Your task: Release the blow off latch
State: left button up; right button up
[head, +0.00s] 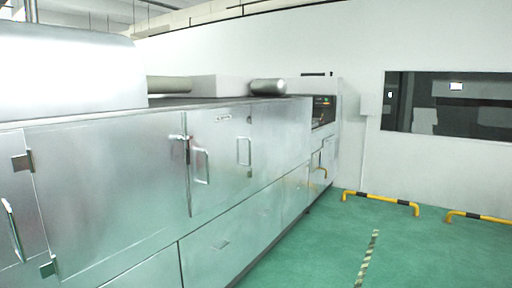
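A long silver metal machine (110,185) runs from the left foreground toward the back middle. Its upper doors look closed and have bar handles, one at the left (13,230), one near the middle (201,166) and one farther along (244,151). A small dark latch-like fitting (185,148) sits at the door seam beside the middle handle. I cannot tell whether it is the blow off latch or how it is set. Neither of my grippers shows in the head view.
Green floor (330,250) lies open to the right of the machine, with a striped tape line (368,258). Yellow and black floor barriers (380,202) stand near the white back wall (440,170). A control panel (323,108) is at the machine's far end.

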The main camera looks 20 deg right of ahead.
aim_at(179, 139)
jog(key=z, duration=0.2)
jog(key=i+l, duration=0.55)
jog(key=l, duration=0.25)
jog(key=i+l+z, duration=0.15)
jog(key=i+l, duration=0.4)
jog(key=l, duration=0.3)
jog(key=i+l, duration=0.6)
jog(key=l+z, duration=0.05)
jog(key=l, duration=0.1)
